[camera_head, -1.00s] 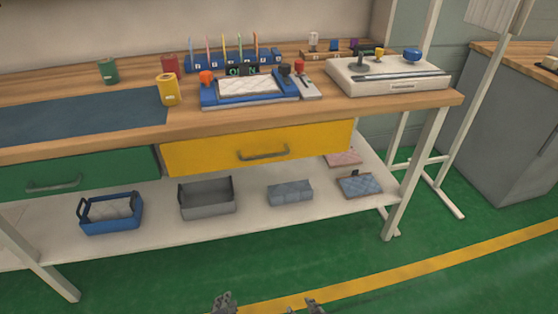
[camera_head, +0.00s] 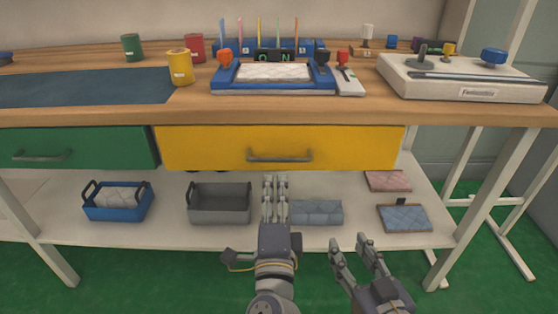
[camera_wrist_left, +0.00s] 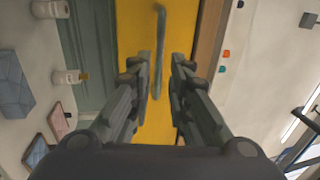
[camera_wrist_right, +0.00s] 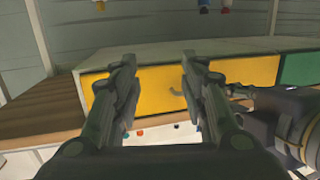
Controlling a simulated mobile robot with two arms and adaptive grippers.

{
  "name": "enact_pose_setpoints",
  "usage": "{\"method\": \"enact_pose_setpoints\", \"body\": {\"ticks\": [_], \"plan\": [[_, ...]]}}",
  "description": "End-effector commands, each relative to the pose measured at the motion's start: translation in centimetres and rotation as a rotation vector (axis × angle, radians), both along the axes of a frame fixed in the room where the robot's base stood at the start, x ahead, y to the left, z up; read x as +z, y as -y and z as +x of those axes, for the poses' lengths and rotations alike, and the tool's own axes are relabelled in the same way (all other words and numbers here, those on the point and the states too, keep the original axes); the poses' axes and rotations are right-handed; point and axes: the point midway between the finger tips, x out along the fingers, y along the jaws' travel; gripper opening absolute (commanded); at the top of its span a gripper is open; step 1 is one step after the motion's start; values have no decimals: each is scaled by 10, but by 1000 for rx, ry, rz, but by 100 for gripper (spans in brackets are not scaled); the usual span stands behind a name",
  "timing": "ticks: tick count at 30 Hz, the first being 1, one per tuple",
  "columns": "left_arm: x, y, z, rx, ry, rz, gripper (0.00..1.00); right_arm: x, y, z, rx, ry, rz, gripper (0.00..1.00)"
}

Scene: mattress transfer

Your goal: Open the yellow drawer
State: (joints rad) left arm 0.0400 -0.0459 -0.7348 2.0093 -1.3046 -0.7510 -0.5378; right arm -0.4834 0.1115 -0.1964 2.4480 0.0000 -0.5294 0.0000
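The yellow drawer (camera_head: 345,145) is shut, flush under the workbench top. Its dark grey bar handle (camera_head: 280,155) is at the middle of its front. My left gripper (camera_head: 275,180) is open and empty, just below the handle in the head view. In the left wrist view the handle (camera_wrist_left: 159,50) lies ahead, between the lines of the open fingers (camera_wrist_left: 160,70); contact is not visible. My right gripper (camera_head: 353,242) is open and empty, lower and to the right, away from the drawer. The drawer (camera_wrist_right: 150,90) also shows beyond its fingers in the right wrist view.
A green drawer (camera_head: 80,148) is left of the yellow one. The lower shelf (camera_head: 160,235) holds a blue bin (camera_head: 118,212), a grey bin (camera_head: 220,215) and padded pieces. A yellow can (camera_head: 180,68) and a blue tray (camera_head: 270,88) stand on the bench top.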

Motion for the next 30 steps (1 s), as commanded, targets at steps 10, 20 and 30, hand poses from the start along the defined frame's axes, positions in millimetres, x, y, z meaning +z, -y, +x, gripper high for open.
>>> {"method": "enact_pose_setpoints", "body": {"ticks": [10, 20, 30], "plan": [[12, 0, 60, 0, 2, -1, 18, 12, -2, 3, 4, 63, 15, 40], [15, 0, 84, -1, -2, -1, 18, 25, -5, 5, 8, 122, 30, 40], [15, 0, 84, -1, -2, -2, 0, 26, -5, 5, 8, 127, 32, 40]]}}
